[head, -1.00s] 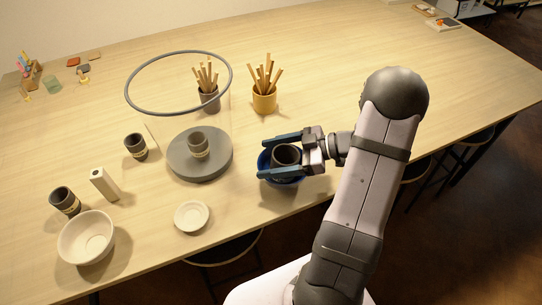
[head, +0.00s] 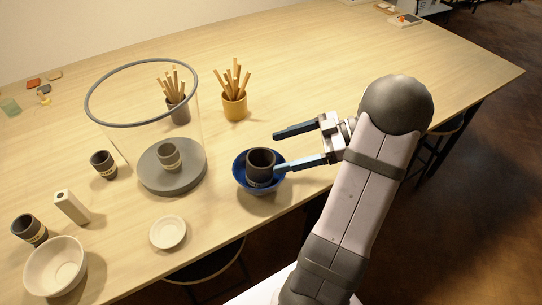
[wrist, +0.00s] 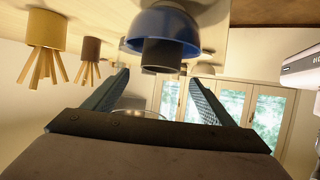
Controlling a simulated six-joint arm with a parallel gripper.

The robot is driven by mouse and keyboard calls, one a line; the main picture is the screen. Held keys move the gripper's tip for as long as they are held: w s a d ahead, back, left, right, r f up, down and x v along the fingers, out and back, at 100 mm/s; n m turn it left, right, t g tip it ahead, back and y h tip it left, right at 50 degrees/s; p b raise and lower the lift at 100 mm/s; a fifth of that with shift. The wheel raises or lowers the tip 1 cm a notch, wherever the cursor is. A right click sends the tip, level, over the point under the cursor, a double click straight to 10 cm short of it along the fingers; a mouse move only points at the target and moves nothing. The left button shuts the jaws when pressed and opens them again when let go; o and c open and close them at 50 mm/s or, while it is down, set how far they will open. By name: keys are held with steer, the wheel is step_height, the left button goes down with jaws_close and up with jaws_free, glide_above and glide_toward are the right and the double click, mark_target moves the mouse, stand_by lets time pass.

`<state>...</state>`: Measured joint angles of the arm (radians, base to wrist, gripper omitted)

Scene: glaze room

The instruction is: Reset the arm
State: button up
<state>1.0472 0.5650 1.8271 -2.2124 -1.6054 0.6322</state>
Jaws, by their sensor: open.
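My gripper (head: 298,149) is open, its two blue fingers spread, to the right of the blue bowl (head: 240,181). A dark cup (head: 260,168) stands in that bowl, apart from the far finger; in the head view the near fingertip overlaps the bowl's right rim, and I cannot tell if it touches. In the wrist view, which looks upside down, the blue bowl (wrist: 165,22) and the dark cup (wrist: 160,54) show beyond the open fingers (wrist: 162,82). Nothing is between the fingers.
A grey turntable (head: 172,182) with a cup stands under a clear cylinder with a grey rim (head: 140,65). A small dish (head: 168,232), a white bowl (head: 55,266) and dark cups (head: 104,165) are to the left.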

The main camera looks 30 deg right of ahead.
steer(key=shift+s+d+r, duration=0.2)
steer(key=shift+d+r, duration=0.05)
steer(key=shift+d, duration=0.1)
